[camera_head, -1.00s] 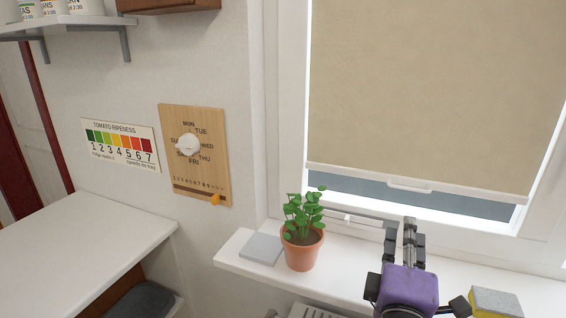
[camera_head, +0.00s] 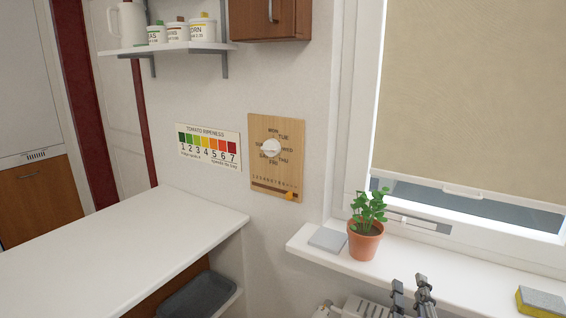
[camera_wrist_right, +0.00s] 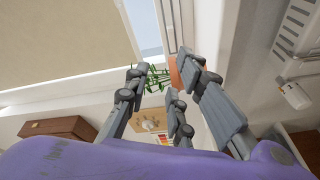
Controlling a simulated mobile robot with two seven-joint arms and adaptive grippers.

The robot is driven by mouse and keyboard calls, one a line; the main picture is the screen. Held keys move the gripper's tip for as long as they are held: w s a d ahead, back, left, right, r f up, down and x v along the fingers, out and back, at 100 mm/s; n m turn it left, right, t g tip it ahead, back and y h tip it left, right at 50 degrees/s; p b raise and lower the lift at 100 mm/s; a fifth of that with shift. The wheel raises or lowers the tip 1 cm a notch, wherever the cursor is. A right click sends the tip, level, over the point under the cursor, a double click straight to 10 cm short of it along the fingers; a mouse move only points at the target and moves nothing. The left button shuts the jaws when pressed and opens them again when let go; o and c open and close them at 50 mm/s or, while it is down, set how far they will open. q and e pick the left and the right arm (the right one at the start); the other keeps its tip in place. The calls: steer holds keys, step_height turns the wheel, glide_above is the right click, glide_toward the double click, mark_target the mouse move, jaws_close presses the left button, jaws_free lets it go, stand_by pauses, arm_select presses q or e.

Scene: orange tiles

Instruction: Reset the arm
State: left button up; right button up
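My right gripper (camera_head: 412,287) shows at the bottom edge of the head view, its dark fingers pointing up in front of the windowsill; its purple body is out of frame there. In the right wrist view, the fingers of this gripper (camera_wrist_right: 165,85) are spread apart with nothing between them. The potted plant (camera_head: 365,238) stands upright on the sill, apart from the gripper; its green leaves (camera_wrist_right: 150,78) show beyond the fingers in the wrist view. My left gripper is not in view.
The white windowsill (camera_head: 455,277) holds a grey slab (camera_head: 327,239) and a yellow-grey sponge (camera_head: 540,302). A white counter (camera_head: 110,250) is at left. A wooden calendar board (camera_head: 276,170) and ripeness chart (camera_head: 208,147) hang on the wall. A shelf (camera_head: 175,49) holds several canisters.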

steer(key=s+a+f+m+g+y+p, duration=0.1)
steer(key=s+a+f+m+g+y, duration=0.15)
steer(key=f, duration=0.45)
steer(key=s+a+f+m+g+y, duration=0.1)
steer(key=s+f, duration=0.3)
steer(key=f, duration=0.3)
steer(key=s+a+f+m+g+y+p, duration=0.1)
steer(key=s+a+f+m+y, duration=0.15)
steer(key=f, duration=0.45)
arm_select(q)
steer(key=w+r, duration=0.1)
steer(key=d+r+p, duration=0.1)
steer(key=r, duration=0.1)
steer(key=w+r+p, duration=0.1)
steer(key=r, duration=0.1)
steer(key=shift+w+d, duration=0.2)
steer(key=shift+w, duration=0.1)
arm_select(e)
steer(key=s+f+m+g, duration=0.1)
steer(key=s+f+g, duration=0.1)
steer(key=s+f, duration=0.4)
steer(key=s+f+m+g, duration=0.2)
steer(key=s+f, duration=0.5)
steer(key=s, duration=0.9)
steer(key=shift+m, duration=0.3)
